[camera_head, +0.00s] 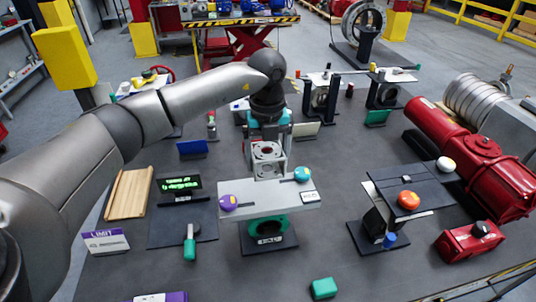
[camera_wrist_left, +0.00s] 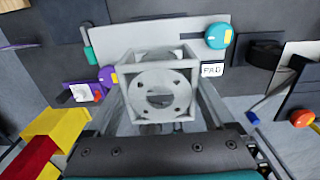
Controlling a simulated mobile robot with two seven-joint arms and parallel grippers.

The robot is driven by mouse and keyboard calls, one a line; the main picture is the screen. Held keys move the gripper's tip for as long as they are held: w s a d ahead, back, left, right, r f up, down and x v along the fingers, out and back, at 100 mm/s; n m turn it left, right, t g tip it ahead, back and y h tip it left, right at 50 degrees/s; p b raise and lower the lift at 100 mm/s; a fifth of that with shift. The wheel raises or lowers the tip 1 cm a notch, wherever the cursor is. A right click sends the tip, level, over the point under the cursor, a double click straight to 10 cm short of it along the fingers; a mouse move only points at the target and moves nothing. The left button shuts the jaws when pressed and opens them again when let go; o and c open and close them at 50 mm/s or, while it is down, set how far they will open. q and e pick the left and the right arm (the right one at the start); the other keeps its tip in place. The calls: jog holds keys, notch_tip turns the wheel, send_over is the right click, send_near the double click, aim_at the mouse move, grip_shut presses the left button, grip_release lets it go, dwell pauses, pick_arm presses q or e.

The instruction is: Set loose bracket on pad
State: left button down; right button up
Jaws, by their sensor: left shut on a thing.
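The loose bracket (camera_head: 267,160) is a grey open cube-like frame with a round bore and small holes in its face. My left gripper (camera_head: 266,146) comes down from above and is shut on it. In the left wrist view the bracket (camera_wrist_left: 158,86) sits between the two fingers and looks level. The pad (camera_head: 262,199) is a light grey plate on a teal-ringed stand. The bracket is over the back middle of the plate; whether it touches cannot be told. In the left wrist view the pad (camera_wrist_left: 150,32) lies beyond the bracket, partly hidden by it. My right gripper is not in view.
A purple knob (camera_head: 228,203) stands at the pad's left and a teal knob (camera_head: 302,174) at its right, near a small label (camera_head: 310,196). A display (camera_head: 181,184) is left; a stand with an orange button (camera_head: 408,200) is right. The plate's front middle is clear.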

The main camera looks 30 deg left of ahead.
pick_arm(q)
jog(key=b, duration=0.4)
send_over(267, 192)
jog(key=shift+w+f, duration=0.1)
jog(key=shift+f, duration=2.75)
jog(key=shift+f+b, duration=0.6)
jog(key=shift+f, duration=0.45)
grip_release()
